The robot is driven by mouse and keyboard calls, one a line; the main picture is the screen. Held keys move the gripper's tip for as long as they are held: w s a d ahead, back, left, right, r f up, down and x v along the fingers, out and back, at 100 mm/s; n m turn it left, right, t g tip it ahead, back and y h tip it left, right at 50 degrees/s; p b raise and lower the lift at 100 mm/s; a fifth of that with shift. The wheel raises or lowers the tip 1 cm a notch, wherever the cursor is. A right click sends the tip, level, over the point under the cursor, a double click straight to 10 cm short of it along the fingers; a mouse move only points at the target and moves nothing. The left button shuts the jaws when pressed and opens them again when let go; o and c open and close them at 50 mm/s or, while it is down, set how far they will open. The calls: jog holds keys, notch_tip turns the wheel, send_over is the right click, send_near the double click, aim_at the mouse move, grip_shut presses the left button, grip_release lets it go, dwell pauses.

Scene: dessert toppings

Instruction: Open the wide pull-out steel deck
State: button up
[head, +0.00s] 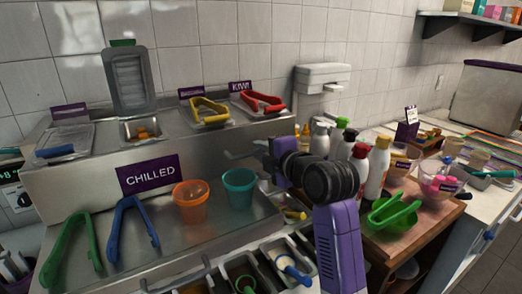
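The wide steel deck (165,235) stretches out in front of the raised chilled unit (90,190) at the left. Green tongs, blue tongs, an orange cup and a teal cup stand on it. A bar handle (180,278) shows at its front edge, low in the head view. How far the deck is pulled out I cannot tell. My purple and black arm rises right of the deck and bends left. My gripper (245,154) is at its end, above and behind the teal cup and apart from the handle. Its fingers are small and partly hidden, so their opening is unclear.
Topping bins (245,272) with scoops lie in front, right of the deck. Several bottles (360,165) crowd behind my arm. A wooden board (410,235) with a green scoop and tubs is at the right. Red and yellow tongs lie on the chilled unit's top.

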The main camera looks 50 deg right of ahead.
jog(key=shift+w, duration=0.1)
grip_shut()
dwell(1.4)
